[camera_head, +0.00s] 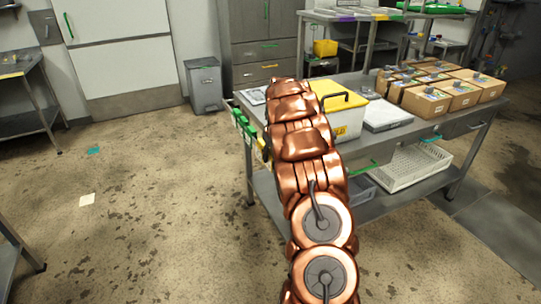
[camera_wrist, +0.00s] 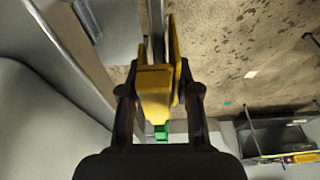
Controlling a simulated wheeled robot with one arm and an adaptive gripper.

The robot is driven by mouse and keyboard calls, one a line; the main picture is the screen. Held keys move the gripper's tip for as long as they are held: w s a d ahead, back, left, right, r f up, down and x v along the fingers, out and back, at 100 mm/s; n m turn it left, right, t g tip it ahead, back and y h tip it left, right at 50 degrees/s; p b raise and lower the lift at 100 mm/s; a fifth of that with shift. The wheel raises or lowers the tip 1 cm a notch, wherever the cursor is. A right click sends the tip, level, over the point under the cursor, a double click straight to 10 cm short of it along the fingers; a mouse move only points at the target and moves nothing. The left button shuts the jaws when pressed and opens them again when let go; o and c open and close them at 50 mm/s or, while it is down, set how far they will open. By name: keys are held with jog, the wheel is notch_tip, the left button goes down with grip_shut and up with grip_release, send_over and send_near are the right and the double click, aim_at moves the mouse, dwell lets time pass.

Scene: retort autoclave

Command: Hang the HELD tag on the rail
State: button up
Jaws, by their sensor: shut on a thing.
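In the wrist view my gripper (camera_wrist: 160,70) has its dark fingers closed in on a yellow piece, which I take to be the HELD tag (camera_wrist: 154,98). Any lettering on it cannot be read. A narrow grey bar, seemingly the rail (camera_wrist: 157,22), runs up the picture just beyond the fingertips. I cannot tell whether the tag touches it. A green tag (camera_wrist: 161,132) shows below the yellow piece. In the head view several green tags (camera_head: 243,123) hang at the steel table's left end.
The steel table (camera_head: 437,131) carries a white box with a yellow lid (camera_head: 336,95), a grey flat case (camera_head: 385,115) and several cardboard boxes (camera_head: 425,103). A white crate (camera_head: 415,167) is on its lower shelf. A grey bin (camera_head: 205,87) stands behind.

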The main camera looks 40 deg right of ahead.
jog(key=shift+f+b, duration=0.55)
jog(key=shift+f, duration=0.6)
dwell(0.4)
jog(key=o, duration=1)
jog(key=shift+r, duration=0.1)
jog(key=v, duration=1.2)
jog(key=shift+a, duration=0.1)
